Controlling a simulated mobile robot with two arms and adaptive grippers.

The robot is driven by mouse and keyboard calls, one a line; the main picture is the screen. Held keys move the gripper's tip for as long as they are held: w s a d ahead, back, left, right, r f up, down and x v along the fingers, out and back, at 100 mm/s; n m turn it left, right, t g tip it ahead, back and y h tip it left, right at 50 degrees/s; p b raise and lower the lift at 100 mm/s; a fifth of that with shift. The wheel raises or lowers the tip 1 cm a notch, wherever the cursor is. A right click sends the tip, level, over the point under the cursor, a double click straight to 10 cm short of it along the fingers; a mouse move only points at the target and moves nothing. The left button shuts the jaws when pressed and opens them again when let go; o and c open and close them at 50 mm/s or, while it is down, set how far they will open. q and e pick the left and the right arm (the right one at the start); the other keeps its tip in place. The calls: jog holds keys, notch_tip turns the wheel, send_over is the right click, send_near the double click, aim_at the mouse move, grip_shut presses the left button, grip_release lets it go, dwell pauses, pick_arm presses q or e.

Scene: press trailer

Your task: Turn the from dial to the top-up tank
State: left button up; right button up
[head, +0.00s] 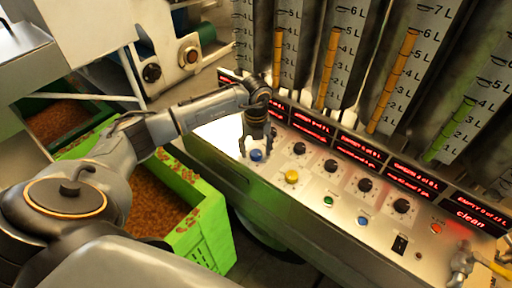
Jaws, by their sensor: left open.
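A sloping control panel (312,182) carries a row of black dials: one (299,148) nearest my gripper, then others (331,165), (365,184) and (401,205) to the right. Their small labels cannot be read, so I cannot tell which is the from dial. My left gripper (256,154) is open and points down at the panel's left end. Its fingers appear on either side of a blue knob (257,156); contact cannot be told. The gripper hides the panel just behind it. My right gripper is not in view.
A yellow knob (291,176), a green button (328,201) and a black switch (400,244) sit on the panel. Red displays and tall graduated tanks (398,75) stand behind. A green crate (205,235) is below left.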

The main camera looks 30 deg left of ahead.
pick_arm(q)
jog(key=shift+f, duration=0.3)
jog(key=c, duration=1.2)
